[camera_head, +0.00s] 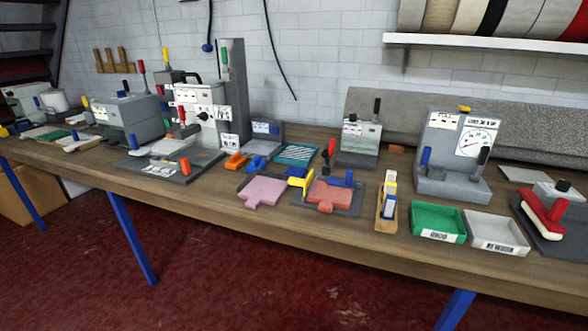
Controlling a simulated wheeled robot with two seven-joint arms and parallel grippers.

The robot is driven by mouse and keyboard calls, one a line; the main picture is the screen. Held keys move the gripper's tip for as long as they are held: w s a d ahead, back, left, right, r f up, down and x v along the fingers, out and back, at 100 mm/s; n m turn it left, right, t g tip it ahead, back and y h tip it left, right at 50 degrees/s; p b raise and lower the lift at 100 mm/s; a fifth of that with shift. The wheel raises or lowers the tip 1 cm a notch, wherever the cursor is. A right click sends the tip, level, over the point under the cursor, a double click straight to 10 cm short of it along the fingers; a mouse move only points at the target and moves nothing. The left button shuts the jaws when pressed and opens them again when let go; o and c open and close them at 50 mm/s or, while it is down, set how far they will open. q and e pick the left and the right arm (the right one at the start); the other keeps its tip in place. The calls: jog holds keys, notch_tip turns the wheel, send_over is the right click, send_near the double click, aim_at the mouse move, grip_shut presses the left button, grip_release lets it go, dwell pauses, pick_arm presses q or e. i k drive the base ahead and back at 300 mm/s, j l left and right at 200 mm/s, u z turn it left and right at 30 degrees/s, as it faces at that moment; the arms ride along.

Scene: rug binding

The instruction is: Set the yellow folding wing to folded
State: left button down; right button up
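A small yellow block-like part (301,182), which looks like the yellow folding wing, sits at the left edge of a dark fixture plate (350,208) on the workbench. It appears tilted, but I cannot tell its exact fold position. A blue part (342,180) stands at the back of the same fixture. A salmon-red piece (328,195) lies on the plate, just right of the yellow part. Neither my left nor my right gripper is in view.
A pink piece (262,191) lies left of the fixture. A wooden holder (386,215), a green tray (437,223) and a grey tray (497,233) stand to the right. Grey machines (198,118) stand at the left. The bench's front strip (300,230) is clear.

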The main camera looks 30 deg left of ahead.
aim_at(305, 184)
jog(key=j+u, duration=0.15)
jog(key=u, duration=0.65)
jog(key=i+j+z, duration=0.2)
jog(key=j+z, duration=0.15)
jog(key=j, duration=0.2)
jog(key=i+j+z, duration=0.1)
jog(key=j+z, duration=0.2)
jog(key=j, duration=0.3)
jog(key=j+z, duration=0.35)
jog(key=j, duration=0.25)
jog(key=i, duration=0.05)
